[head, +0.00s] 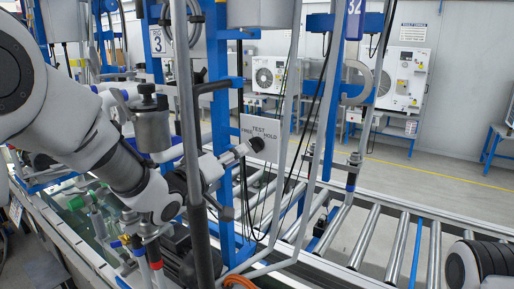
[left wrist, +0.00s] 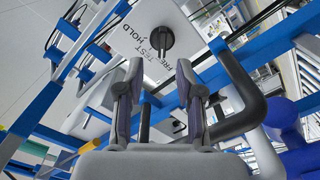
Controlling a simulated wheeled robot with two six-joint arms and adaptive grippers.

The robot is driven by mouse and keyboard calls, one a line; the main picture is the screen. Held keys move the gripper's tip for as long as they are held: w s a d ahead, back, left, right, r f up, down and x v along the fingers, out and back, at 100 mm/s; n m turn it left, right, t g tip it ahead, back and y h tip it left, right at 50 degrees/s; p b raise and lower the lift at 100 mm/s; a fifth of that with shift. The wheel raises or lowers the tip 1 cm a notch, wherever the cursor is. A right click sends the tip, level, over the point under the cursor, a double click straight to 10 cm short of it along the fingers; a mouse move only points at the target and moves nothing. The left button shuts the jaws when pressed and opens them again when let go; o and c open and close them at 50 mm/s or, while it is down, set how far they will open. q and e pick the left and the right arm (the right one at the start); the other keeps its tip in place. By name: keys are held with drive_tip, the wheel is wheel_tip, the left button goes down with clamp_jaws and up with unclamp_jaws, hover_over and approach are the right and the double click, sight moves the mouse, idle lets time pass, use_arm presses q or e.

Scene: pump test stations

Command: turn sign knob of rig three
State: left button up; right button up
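In the left wrist view the knob (left wrist: 162,39) is ahead of the fingers, on the sign plate (left wrist: 130,35). My left gripper (head: 234,156) points at the knob from the lower left. In the left wrist view its two fingers (left wrist: 160,84) are apart with nothing between them, and the knob shows beyond their tips. My right gripper is not in view.
A plate marked 3 (head: 158,41) hangs at the upper left. A grey upright pipe (head: 187,110) crosses in front of my left arm. Blue posts (head: 220,130) and hanging cables surround the sign. A roller conveyor (head: 400,245) runs at the right. A black bent pipe (left wrist: 245,95) is right of the fingers.

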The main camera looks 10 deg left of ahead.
sight(252, 146)
use_arm(q)
drive_tip(key=p+x, duration=0.2)
drive_tip(key=x, duration=0.5)
drive_tip(key=shift+w+d+p, duration=0.1)
drive_tip(key=shift+w+p, duration=0.05)
drive_tip(key=shift+p, duration=0.25)
drive_tip(key=shift+w, duration=0.25)
drive_tip(key=shift+s+a, duration=0.15)
drive_tip(key=shift+a, duration=0.15)
drive_tip(key=shift+d, duration=0.1)
clamp_jaws()
